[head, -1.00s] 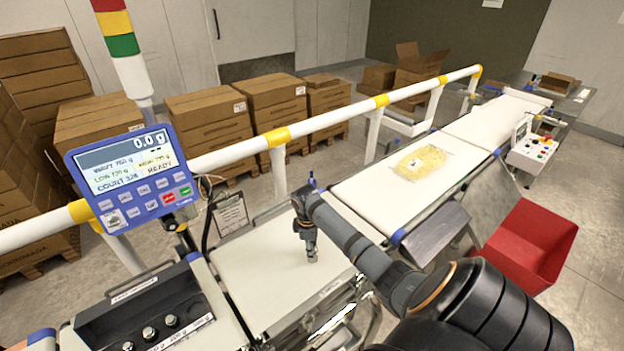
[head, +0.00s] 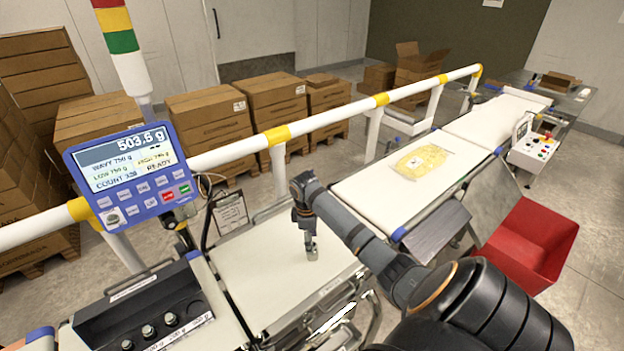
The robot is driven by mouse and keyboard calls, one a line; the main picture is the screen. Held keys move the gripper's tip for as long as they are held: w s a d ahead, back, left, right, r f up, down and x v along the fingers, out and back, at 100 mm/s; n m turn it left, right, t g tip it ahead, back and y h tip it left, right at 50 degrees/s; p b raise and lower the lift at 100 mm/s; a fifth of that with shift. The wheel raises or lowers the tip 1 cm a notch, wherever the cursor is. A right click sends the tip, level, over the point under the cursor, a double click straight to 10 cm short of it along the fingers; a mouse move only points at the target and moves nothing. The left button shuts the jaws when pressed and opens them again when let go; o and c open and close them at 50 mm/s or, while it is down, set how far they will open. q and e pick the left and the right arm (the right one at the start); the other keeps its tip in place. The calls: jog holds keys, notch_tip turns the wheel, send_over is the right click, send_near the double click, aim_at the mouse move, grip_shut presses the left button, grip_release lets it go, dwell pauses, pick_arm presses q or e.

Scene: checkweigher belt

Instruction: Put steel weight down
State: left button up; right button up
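A small shiny steel weight (head: 312,251) stands upright on the white weighing belt (head: 265,280), in the lower middle of the head view. My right gripper (head: 308,229), pointing down from an arm that comes in from the right, is shut on its upper part. The fingers hide the weight's top. The blue scale display (head: 130,175) reads about 503.6 g. My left gripper is not in view.
A black weight box (head: 145,305) with several steel weights stands left of the belt. A white guard rail (head: 330,122) runs behind. A bagged yellow product (head: 421,160) lies on the farther belt. A red bin (head: 528,240) is at the right.

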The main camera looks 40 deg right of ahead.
jog(key=r, duration=0.3)
jog(key=r+b, duration=0.1)
jog(key=r, duration=0.2)
jog(key=shift+w+a, duration=0.2)
notch_tip(320, 180, up, 2)
jog(key=shift+a+r+p, duration=0.1)
jog(key=shift+r+p, duration=0.1)
jog(key=shift+p, duration=0.55)
